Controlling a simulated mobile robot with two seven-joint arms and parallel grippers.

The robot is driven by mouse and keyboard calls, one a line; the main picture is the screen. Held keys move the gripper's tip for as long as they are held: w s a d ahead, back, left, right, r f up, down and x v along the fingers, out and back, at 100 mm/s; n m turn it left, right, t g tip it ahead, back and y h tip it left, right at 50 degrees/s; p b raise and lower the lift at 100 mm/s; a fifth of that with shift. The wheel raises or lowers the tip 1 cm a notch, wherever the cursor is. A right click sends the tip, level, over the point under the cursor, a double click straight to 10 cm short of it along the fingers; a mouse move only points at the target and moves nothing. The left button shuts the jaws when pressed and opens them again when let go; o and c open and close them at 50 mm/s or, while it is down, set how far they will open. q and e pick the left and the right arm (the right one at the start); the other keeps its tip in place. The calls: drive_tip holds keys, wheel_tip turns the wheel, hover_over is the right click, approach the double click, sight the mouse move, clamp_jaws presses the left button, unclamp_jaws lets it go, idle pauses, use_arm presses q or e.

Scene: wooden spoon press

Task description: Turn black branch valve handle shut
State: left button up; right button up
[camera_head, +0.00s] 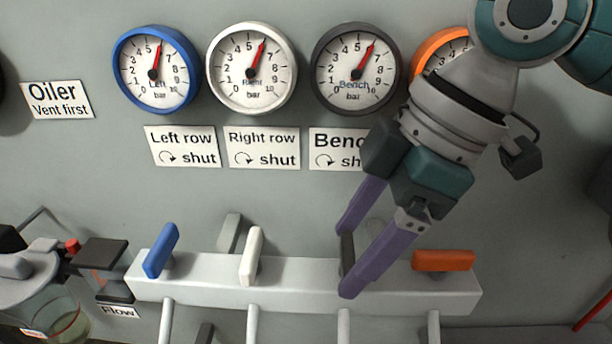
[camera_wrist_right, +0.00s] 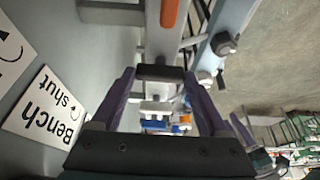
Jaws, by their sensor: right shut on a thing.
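The black branch valve handle (camera_head: 347,250) stands upright on the pale manifold bar (camera_head: 210,288), third from the left, partly hidden by my right gripper. My right gripper (camera_head: 350,262) reaches down from the upper right, its purple fingers on either side of the black handle. In the right wrist view the black handle (camera_wrist_right: 160,72) lies across between the fingertips, and the gripper is shut on it. The black-rimmed Bench gauge (camera_head: 354,70) has its red needle a little above 5. The Bench label (camera_head: 335,143) is partly covered by my gripper. My left gripper is not in view.
The blue handle (camera_head: 161,250) and white handle (camera_head: 251,256) stand up from the bar on the left. The orange handle (camera_head: 443,261) lies along the bar, close right of my fingers. An oiler with a glass bowl (camera_head: 52,312) is at far left.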

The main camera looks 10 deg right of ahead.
drive_tip(key=c, duration=0.6)
drive_tip(key=shift+r+p, duration=0.15)
drive_tip(key=shift+p, duration=0.4)
drive_tip(key=shift+c, duration=0.2)
drive_tip(key=m+t+p, duration=0.1)
drive_tip(key=m+p, duration=0.2)
drive_tip(key=p, duration=0.1)
drive_tip(key=m+h+p, duration=0.1)
drive_tip(key=m+p, duration=0.2)
drive_tip(key=p, duration=0.1)
drive_tip(key=m+t+h+p, duration=0.1)
drive_tip(key=m+p, duration=0.2)
drive_tip(key=p, duration=0.1)
drive_tip(key=shift+s+a+r+t+p, duration=0.2)
drive_tip(key=shift+s+a+t+p, duration=0.05)
drive_tip(key=shift+a+t+p, duration=0.1)
drive_tip(key=m+h+p, duration=0.1)
drive_tip(key=m+p, duration=0.1)
drive_tip(key=m, duration=0.1)
drive_tip(key=shift+f, duration=0.1)
drive_tip(key=shift+a+f+m+t+h+p, duration=0.1)
drive_tip(key=shift+m+t+h+p, duration=0.25)
drive_tip(key=shift+m, duration=0.55)
drive_tip(key=shift+m+h+p, duration=0.3)
drive_tip(key=shift+m+h, duration=0.15)
drive_tip(key=shift+m, duration=0.65)
drive_tip(key=shift+f+m+h, duration=0.1)
drive_tip(key=shift+m+h, duration=0.3)
drive_tip(key=shift+m, duration=0.6)
